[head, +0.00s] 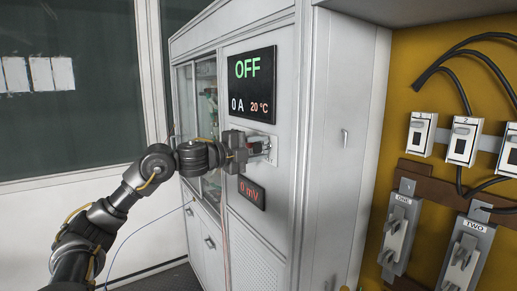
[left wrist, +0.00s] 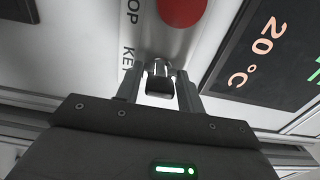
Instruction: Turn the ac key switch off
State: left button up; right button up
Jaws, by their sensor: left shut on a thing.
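The ac key switch (left wrist: 160,68) sits on a light panel plate below the display of the white cabinet. In the left wrist view its metal barrel and dark key head show between the fingers of my left gripper (left wrist: 160,88), with part of a "KEY" label beside it. My left gripper also shows in the head view (head: 262,147), reaching the panel from the left and shut on the key. The key's exact angle is hard to tell. A red stop button (left wrist: 182,8) is just beyond the key. The display (head: 252,84) reads OFF, 0 A, 20 °C. My right gripper is not in view.
A small display (head: 252,192) below the switch reads 0 mV. A yellow board (head: 410,85) at the right carries several switches and black cables. The cabinet's glass door (head: 206,100) is behind my left arm.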

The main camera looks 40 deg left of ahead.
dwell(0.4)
pick_arm(q)
jog(key=o, duration=1)
jog(key=shift+s, duration=0.1)
jog(key=shift+s+a+f+b, duration=0.2)
jog(key=shift+s+b, duration=0.1)
jog(key=shift+b, duration=0.15)
jog(key=b+v, duration=0.8)
jog(key=v, duration=0.2)
jog(key=shift+r+b, duration=0.2)
jog(key=shift+b, duration=0.1)
